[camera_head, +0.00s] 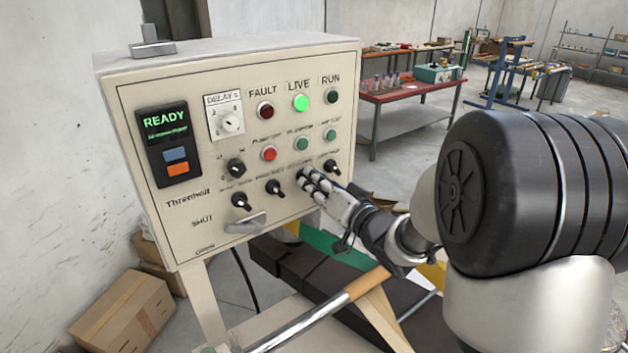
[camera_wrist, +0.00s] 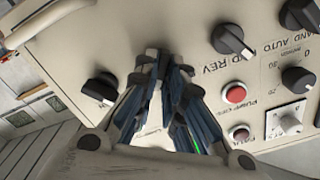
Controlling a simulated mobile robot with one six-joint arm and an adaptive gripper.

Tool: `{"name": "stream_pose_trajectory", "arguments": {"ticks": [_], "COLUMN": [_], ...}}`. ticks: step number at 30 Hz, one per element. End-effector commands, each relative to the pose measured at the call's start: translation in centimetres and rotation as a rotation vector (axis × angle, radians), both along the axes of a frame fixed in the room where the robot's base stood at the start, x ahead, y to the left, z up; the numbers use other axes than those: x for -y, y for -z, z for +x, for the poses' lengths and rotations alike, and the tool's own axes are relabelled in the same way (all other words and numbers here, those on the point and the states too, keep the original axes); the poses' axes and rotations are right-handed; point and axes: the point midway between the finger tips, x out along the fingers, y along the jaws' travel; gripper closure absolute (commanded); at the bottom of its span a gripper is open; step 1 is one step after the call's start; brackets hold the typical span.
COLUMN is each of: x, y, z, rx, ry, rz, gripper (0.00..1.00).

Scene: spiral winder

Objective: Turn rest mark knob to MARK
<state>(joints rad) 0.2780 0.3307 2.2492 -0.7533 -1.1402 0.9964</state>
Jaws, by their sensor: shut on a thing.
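The cream control panel (camera_head: 185,100) carries a lower row of black selector knobs. My gripper (camera_head: 308,184) is at this row, against the panel face, between one black knob (camera_head: 274,187) on its left and another (camera_head: 331,167) on its right. In the wrist view my gripper's fingers (camera_wrist: 165,78) are closed together at the panel. They are shut on the knob between those two; the fingers hide most of it, so its pointer and the MARK label cannot be read. In the wrist view the neighbouring knobs show on the left (camera_wrist: 100,90) and right (camera_wrist: 232,40).
A grey lever handle (camera_head: 245,222) sticks out below the knobs. Push buttons, such as a red one (camera_head: 269,153), and a lit green LIVE lamp (camera_head: 301,102) sit above. The display (camera_head: 165,121) reads READY. A metal bar (camera_head: 320,316) lies below in front.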

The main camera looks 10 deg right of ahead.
Motion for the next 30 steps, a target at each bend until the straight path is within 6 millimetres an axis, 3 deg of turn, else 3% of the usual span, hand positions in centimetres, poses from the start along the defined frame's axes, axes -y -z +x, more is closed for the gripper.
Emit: {"name": "stream_pose_trajectory", "arguments": {"ticks": [10, 11, 19, 30], "x": [0.0, -0.01, -0.01, 0.19], "y": [-0.06, -0.05, -0.03, -0.02], "z": [0.02, 0.02, 0.01, -0.31], "rx": [0.001, 0.001, 0.0, -0.001], "ry": [0.0, 0.0, 0.001, 0.001], "rz": [0.005, 0.005, 0.003, 0.002], "gripper": [1.0, 0.88, 0.7, 0.7]}}
